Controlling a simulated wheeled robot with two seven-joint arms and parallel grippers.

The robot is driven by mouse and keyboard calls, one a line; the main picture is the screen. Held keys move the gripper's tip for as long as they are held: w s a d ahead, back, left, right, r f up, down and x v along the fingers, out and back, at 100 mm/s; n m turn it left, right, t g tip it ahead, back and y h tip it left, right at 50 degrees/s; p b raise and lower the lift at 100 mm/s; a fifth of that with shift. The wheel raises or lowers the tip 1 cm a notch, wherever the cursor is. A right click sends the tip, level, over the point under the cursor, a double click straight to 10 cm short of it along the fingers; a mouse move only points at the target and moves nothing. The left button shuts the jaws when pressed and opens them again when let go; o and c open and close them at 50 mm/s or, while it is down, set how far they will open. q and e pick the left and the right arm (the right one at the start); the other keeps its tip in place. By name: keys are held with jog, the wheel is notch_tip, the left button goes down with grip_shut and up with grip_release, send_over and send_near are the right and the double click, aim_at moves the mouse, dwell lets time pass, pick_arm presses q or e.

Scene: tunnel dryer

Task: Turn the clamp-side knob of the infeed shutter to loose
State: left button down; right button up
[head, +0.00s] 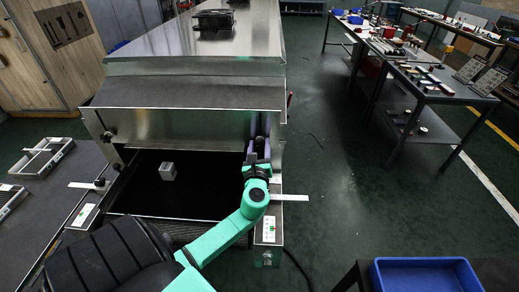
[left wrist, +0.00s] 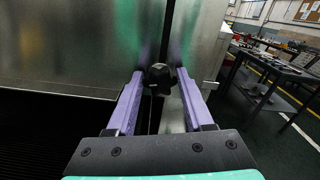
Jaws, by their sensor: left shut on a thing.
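The infeed shutter (head: 185,125) is a bare metal plate across the dryer's mouth, above a dark belt (head: 200,205). My left gripper (head: 259,150) is at the shutter's right end, with its purple fingers pointing at the dryer. In the left wrist view, my left gripper (left wrist: 160,85) is shut on a black lobed knob (left wrist: 160,77), one finger on each side. The knob stands at a dark vertical slot in the metal. Another black knob (head: 107,136) is at the shutter's left end, free of any gripper. My right gripper is not in view.
A small grey block (head: 168,172) sits on the belt. A blue tray (head: 427,275) is at the lower right. Workbenches (head: 430,80) with tools stand at the right. The green floor (head: 330,170) between is mostly clear. Metal frames (head: 42,158) lie at the left.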

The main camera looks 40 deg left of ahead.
pick_arm(q)
jog(key=n+b, duration=0.1)
jog(key=n, duration=0.1)
jog(key=n+b, duration=0.3)
jog(key=shift+s+f+n, duration=0.1)
jog(key=shift+f+n, duration=0.15)
jog(key=shift+n, duration=0.05)
jog(key=n+b, duration=0.3)
jog(key=n, duration=0.2)
jog(key=shift+a+f+n+b, duration=0.1)
jog(key=shift+n+b, duration=0.2)
jog(key=shift+b, duration=0.1)
jog(key=n+b, duration=0.3)
jog(key=n, duration=0.2)
jog(key=shift+f, duration=0.1)
jog(key=n+b, duration=0.2)
jog(key=n, duration=0.3)
jog(key=shift+n+b, duration=0.3)
jog(key=shift+n, duration=0.1)
jog(key=shift+f, duration=0.1)
jog(key=shift+c, duration=1.5)
grip_release()
jog(key=shift+s, duration=0.1)
jog(key=shift+r, duration=0.2)
